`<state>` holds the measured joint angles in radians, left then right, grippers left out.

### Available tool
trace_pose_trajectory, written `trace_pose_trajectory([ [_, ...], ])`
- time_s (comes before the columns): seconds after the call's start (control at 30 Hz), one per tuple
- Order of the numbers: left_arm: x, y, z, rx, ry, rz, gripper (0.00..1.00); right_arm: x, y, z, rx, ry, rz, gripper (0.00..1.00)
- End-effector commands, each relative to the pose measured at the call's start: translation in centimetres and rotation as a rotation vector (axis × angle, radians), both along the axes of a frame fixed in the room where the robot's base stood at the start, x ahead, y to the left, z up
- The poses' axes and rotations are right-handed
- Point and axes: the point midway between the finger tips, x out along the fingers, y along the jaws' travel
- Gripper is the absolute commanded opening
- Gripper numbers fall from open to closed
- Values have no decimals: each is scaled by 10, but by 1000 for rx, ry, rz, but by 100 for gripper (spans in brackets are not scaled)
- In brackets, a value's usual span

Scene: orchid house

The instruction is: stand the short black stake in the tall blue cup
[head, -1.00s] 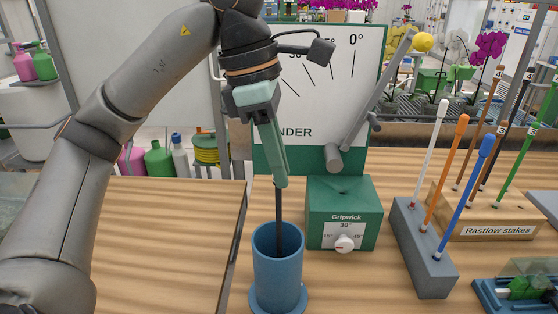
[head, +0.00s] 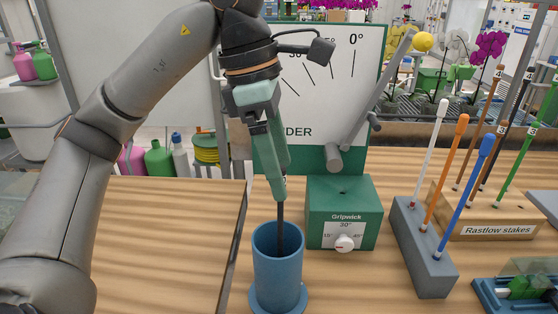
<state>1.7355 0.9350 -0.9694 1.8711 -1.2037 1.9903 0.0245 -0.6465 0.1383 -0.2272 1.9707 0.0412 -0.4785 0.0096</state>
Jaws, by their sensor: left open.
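The tall blue cup (head: 277,284) stands upright on the wooden table at the bottom centre, on a round blue foot. The short black stake (head: 281,228) stands with its lower part inside the cup, slightly off upright; its bottom end is hidden by the cup wall. My left gripper (head: 279,190) is just above the cup, pointing down, with its green fingers parted at the top of the stake. The stake's upper end is hidden behind or between the fingertips. My right gripper is not in view.
A green Gripwick box (head: 326,225) with a dial stands right of the cup. A grey block (head: 420,250) holds white, orange and blue sticks. A wooden Rastlow stakes block (head: 490,226) holds several stakes. A bender board (head: 340,85) stands behind.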

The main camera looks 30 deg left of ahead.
Motion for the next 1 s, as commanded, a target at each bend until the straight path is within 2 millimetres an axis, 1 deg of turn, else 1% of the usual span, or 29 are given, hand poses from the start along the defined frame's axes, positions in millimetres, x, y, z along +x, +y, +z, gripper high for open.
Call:
trace_pose_trajectory([
  [0.23,0,0,0,0,0,0,89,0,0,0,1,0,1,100],
  [0.33,0,0,0,0,0,0,100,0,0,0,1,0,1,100],
  [0.67,0,0,0,0,0,0,100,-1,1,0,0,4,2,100],
  [0.73,0,0,1,0,0,0,100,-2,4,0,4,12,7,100],
  [0.83,-2,4,25,-1,-4,3,100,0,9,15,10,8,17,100],
  [0.93,-4,9,49,0,-6,4,100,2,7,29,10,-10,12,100],
  [1.0,-6,12,65,-1,-5,4,100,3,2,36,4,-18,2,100],
])
